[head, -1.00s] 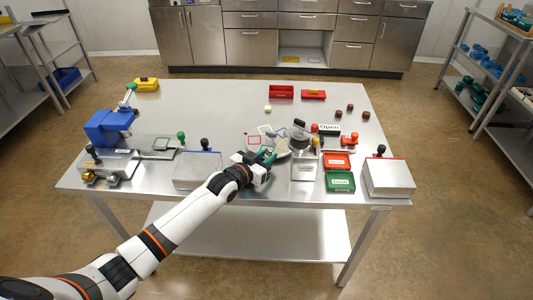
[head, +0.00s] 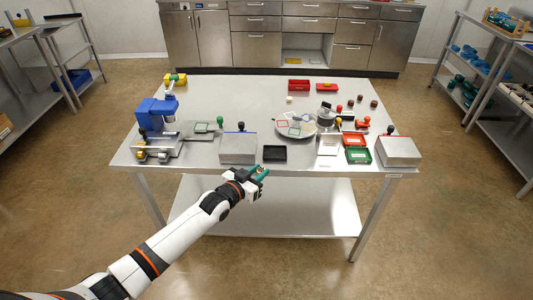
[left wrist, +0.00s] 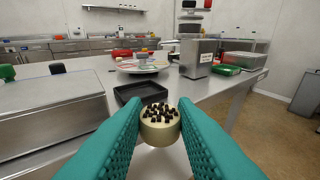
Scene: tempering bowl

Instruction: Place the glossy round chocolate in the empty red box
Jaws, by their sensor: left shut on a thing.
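My left gripper (head: 264,171) is shut on a cream round piece with dark bits on top (left wrist: 160,124), held between the teal fingers in front of the table's near edge. An open red box (head: 298,86) stands at the back of the table and looks empty. A second red box or lid (head: 326,87) with a yellow mark lies right of it. A small cream piece (head: 289,100) and dark brown pieces (head: 374,103) sit on the table in front of the boxes. I cannot tell which piece is glossy. My right gripper is not in view.
A black tray (head: 275,153) lies at the near edge. Metal boxes (head: 238,148) (head: 399,150) stand on either side. A round plate with coloured cards (head: 295,126) is in the middle. A blue device (head: 157,114) stands left. The back centre-left of the table is clear.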

